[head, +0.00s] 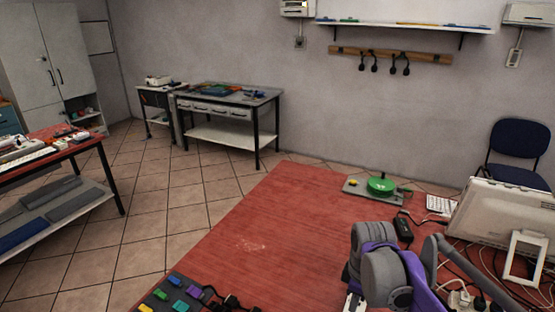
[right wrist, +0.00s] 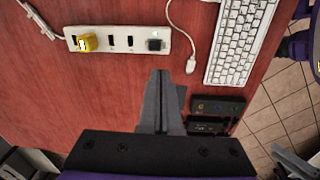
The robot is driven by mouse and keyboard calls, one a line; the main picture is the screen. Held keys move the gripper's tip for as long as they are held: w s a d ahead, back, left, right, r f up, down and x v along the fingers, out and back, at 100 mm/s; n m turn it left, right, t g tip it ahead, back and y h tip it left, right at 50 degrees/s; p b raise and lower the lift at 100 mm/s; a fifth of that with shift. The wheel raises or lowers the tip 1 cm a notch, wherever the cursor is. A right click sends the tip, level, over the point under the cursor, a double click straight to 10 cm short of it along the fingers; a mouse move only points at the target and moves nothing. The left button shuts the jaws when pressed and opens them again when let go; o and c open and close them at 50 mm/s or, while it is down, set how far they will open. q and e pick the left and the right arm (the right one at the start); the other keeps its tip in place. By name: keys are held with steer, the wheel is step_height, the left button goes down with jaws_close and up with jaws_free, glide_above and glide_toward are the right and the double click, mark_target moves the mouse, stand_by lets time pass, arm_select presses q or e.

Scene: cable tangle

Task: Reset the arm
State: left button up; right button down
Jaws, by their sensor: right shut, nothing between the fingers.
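My right gripper (right wrist: 161,73) is shut and empty in the right wrist view, its fingers together over the red table (right wrist: 60,105). A white power strip (right wrist: 118,40) lies beyond the fingertips, with a yellow plug (right wrist: 87,42) and a black plug (right wrist: 156,45) in it. A loose white cable connector (right wrist: 190,65) lies just right of the fingertips, apart from them. In the head view my purple and grey right arm reaches over the table's front right part. My left gripper shows in neither view.
A keyboard (right wrist: 238,42) and black boxes (right wrist: 212,115) lie right of the gripper. In the head view a large pale panel (head: 510,225), a white stand (head: 525,258) and cables crowd the right. A green disc (head: 382,185) sits at the far end. The table's middle (head: 270,235) is clear.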

steer(key=s+a+f+m+t+p, duration=0.1)
steer(key=s+a+f+m+t, duration=0.1)
steer(key=s+m, duration=0.3)
steer(key=s+a+f+m+t+p, duration=0.1)
steer(key=s+a+f+m+t, duration=0.1)
steer(key=s+m, duration=0.4)
steer(key=s, duration=0.5)
steer(key=shift+a+t, duration=0.3)
